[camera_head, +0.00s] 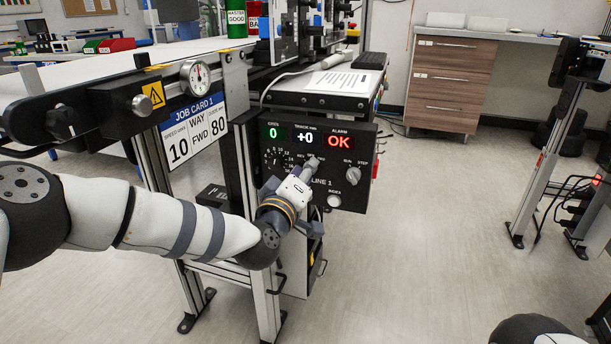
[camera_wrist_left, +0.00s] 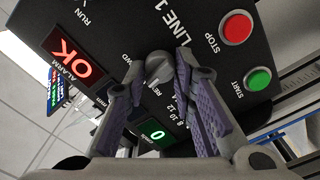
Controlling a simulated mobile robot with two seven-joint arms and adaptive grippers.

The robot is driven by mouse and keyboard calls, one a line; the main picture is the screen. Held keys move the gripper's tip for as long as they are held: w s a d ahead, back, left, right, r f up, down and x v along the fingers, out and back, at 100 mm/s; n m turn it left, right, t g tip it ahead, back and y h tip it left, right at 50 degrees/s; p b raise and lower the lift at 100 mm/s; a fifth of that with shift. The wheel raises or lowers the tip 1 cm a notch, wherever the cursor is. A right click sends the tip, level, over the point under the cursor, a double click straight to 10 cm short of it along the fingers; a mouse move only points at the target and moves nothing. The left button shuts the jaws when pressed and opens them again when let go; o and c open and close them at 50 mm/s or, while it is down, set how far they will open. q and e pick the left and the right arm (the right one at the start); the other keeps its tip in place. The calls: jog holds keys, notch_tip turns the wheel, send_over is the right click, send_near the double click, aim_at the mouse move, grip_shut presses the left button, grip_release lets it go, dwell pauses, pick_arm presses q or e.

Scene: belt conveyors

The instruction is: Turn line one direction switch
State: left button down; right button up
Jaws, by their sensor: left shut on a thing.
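The LINE 1 control panel (camera_head: 345,190) is a black box with lit displays reading 0, +0 and OK. The direction switch is a grey knob (camera_wrist_left: 158,68) between REV and FWD marks in the left wrist view. My left gripper (camera_wrist_left: 160,78) is closed around this knob, one finger on each side. In the head view my left arm reaches in from the left, and the gripper (camera_head: 309,166) hides most of the knob. My right gripper is out of view.
Other panel controls sit close by: a RUN/STEP knob (camera_head: 352,176), a white INDEX button (camera_head: 334,201), a red STOP button (camera_wrist_left: 236,27) and a green START button (camera_wrist_left: 257,79). A job card (camera_head: 195,128) reads 10, WAY FWD, 80. Open floor lies right of the panel.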

pick_arm(q)
jog(key=shift+f+n+b, duration=0.15)
jog(key=shift+n+b, duration=1.25)
jog(key=shift+n, duration=2.2)
jog(key=c, duration=1.3)
grip_release()
jog(key=shift+c, duration=0.2)
jog(key=v, duration=1.2)
